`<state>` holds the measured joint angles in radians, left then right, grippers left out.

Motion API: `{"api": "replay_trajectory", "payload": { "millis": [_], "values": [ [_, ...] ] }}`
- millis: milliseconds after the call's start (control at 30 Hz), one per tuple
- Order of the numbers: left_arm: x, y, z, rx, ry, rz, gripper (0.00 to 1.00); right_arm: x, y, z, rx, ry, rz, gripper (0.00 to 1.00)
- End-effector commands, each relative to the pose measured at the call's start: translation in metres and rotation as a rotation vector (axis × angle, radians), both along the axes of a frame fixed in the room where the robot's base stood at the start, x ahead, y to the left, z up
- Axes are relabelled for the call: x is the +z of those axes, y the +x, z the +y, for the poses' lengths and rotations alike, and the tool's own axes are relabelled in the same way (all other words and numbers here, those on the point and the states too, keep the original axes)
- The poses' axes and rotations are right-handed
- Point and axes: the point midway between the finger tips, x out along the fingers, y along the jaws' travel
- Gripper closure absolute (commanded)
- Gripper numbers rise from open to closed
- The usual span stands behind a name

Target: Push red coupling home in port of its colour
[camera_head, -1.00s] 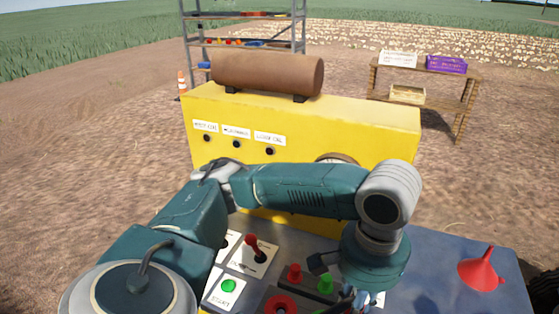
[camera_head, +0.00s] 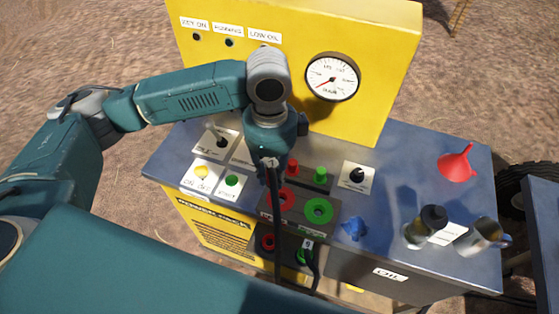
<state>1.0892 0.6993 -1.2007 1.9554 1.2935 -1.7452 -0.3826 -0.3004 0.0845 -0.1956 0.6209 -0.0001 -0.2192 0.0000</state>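My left gripper (camera_head: 271,160) points down over the panel, left of the red cap. A black hose (camera_head: 277,235) hangs from its tip, with a small pale tag at the top. The gripper appears shut on the red coupling at this hose's end; the coupling itself is mostly hidden. The red port (camera_head: 287,199) lies just below the gripper on the dark plate, partly behind the hose. The green port (camera_head: 319,211) is to its right. On the front, a lower red ring (camera_head: 267,242) looks empty, and a tagged green coupling (camera_head: 303,256) with a black hose sits beside it. My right gripper is not in view.
Red (camera_head: 292,168) and green (camera_head: 321,175) caps stand behind the ports. Beside them are a black knob (camera_head: 357,175), a blue item (camera_head: 354,228), a red funnel (camera_head: 456,164), a dark-capped container (camera_head: 425,226) and a metal cup (camera_head: 482,237). The yellow gauge housing (camera_head: 376,60) rises behind.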

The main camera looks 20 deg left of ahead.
Motion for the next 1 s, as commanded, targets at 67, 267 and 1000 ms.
{"api": "replay_trajectory", "payload": {
  "millis": [67,267,1000],
  "values": [
    [0.001,0.007,-0.005,-0.207,-0.003,0.000,1.00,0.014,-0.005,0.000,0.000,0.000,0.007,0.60],
    [-0.011,0.020,-0.011,-0.652,-0.004,-0.007,1.00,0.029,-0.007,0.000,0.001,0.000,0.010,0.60],
    [-0.050,0.026,-0.013,-0.890,-0.001,-0.007,1.00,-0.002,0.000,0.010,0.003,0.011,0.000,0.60]
  ]
}}
